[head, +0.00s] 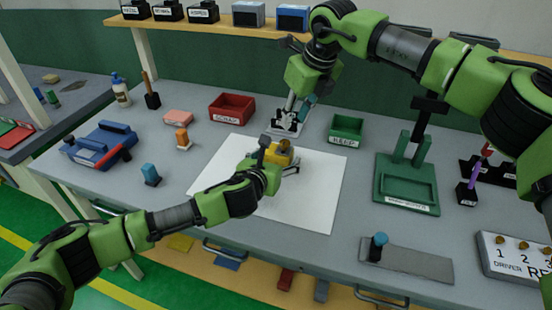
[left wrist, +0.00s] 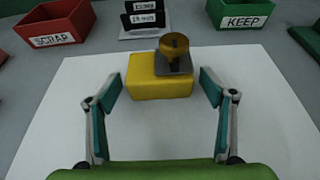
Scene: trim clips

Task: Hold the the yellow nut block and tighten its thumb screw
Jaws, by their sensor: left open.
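The yellow nut block (head: 278,157) sits on the white sheet in the head view; it also shows in the left wrist view (left wrist: 150,85). Its brass thumb screw (left wrist: 174,45) stands upright on top above a dark grey plate (left wrist: 176,65). My left gripper (left wrist: 161,88) is open, its teal-padded fingers to either side of the block's near end, with gaps showing. In the head view my left gripper (head: 284,166) partly hides the block. My right gripper (head: 298,108) hangs behind the block, pointing down, apart from it; its finger opening is unclear.
A red SCRAP bin (head: 232,107) and a green KEEP bin (head: 346,128) stand behind the white sheet (head: 310,205). A small stand with black labels (left wrist: 145,18) is between them. A green fixture (head: 407,185) stands at right. The sheet's front is clear.

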